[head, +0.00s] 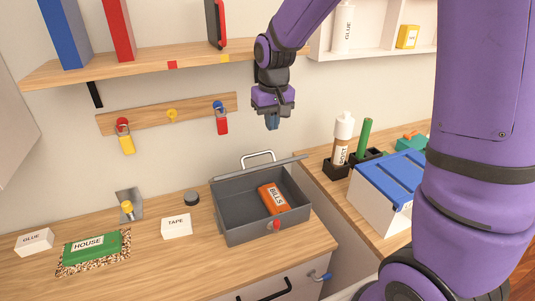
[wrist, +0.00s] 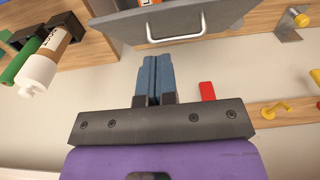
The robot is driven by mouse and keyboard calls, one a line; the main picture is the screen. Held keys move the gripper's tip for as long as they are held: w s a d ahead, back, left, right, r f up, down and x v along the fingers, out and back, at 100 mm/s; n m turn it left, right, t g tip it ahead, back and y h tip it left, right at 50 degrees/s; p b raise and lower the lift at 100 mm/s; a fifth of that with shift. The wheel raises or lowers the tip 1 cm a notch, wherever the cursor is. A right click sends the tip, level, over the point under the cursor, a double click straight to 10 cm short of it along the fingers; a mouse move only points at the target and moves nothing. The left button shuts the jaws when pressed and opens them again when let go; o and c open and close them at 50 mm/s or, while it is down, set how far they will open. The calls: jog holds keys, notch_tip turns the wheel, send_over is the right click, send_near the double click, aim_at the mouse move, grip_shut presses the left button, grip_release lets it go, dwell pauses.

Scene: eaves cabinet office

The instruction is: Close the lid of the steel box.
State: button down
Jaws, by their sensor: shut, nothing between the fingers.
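The grey steel box (head: 232,232) stands on the wooden counter, open at the top. An orange pack marked BILLS (head: 272,199) lies inside it. Its lid (head: 290,162) is open at the back and shows as a thin edge, with a metal handle (head: 258,157) behind. In the wrist view the lid (wrist: 215,18) is a grey panel with the handle (wrist: 175,30) ahead of my fingertips. My gripper (head: 272,124) points down, shut and empty, above and behind the box, apart from the lid. Its blue fingers (wrist: 152,72) are together in the wrist view.
A hook rail (head: 168,114) with padlocks is on the wall left of my gripper, under a shelf (head: 140,66). Right of the box are a bottle (head: 342,138), a green stick (head: 364,138) and a blue-lidded box (head: 385,185).

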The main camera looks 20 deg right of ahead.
jog(key=f, duration=0.3)
jog(key=w+f, duration=0.1)
jog(key=f, duration=0.7)
jog(key=shift+w+a, duration=0.1)
jog(key=shift+w, duration=0.05)
